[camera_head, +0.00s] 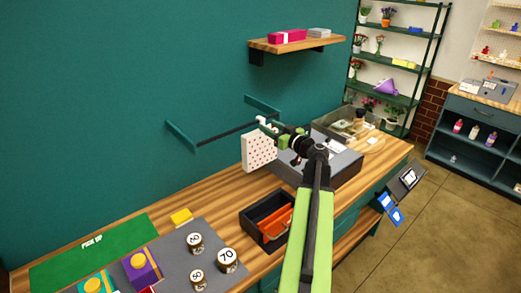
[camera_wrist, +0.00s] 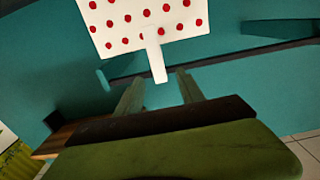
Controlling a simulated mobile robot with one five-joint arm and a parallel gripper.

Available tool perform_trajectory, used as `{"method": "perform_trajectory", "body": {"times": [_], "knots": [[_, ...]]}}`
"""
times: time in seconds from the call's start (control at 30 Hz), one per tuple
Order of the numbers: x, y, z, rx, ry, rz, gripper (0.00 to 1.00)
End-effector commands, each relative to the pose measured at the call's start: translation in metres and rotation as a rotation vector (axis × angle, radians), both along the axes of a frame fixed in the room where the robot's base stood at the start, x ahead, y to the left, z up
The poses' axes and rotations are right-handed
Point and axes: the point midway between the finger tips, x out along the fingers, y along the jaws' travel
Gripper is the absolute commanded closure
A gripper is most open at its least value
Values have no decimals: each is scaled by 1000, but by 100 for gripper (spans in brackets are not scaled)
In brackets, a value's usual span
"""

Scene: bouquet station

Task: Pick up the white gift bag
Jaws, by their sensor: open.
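In the head view my gripper (camera_head: 275,134) is just right of the bag's top. I cannot tell whether the fingers touch the bag.
A dark rail (camera_head: 229,134) hangs on the wall behind the bag. A grey box-like unit (camera_head: 335,170) stands right of it. A black tray with orange inside (camera_head: 268,218) is in front. Weights (camera_head: 227,260) and a purple box (camera_head: 140,268) lie at lower left.

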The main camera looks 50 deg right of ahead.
Motion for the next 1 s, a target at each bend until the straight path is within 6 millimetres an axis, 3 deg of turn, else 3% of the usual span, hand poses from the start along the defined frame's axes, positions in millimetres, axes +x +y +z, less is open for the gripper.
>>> {"method": "perform_trajectory", "body": {"times": [0.1, 0.33, 0.7, 1.0], "knots": [[23, -4, 1, 0, 0, 2, 55], [26, -3, 1, 0, 0, 0, 55], [26, -3, 1, 0, 0, 1, 100], [26, -3, 1, 0, 0, 1, 100]]}}
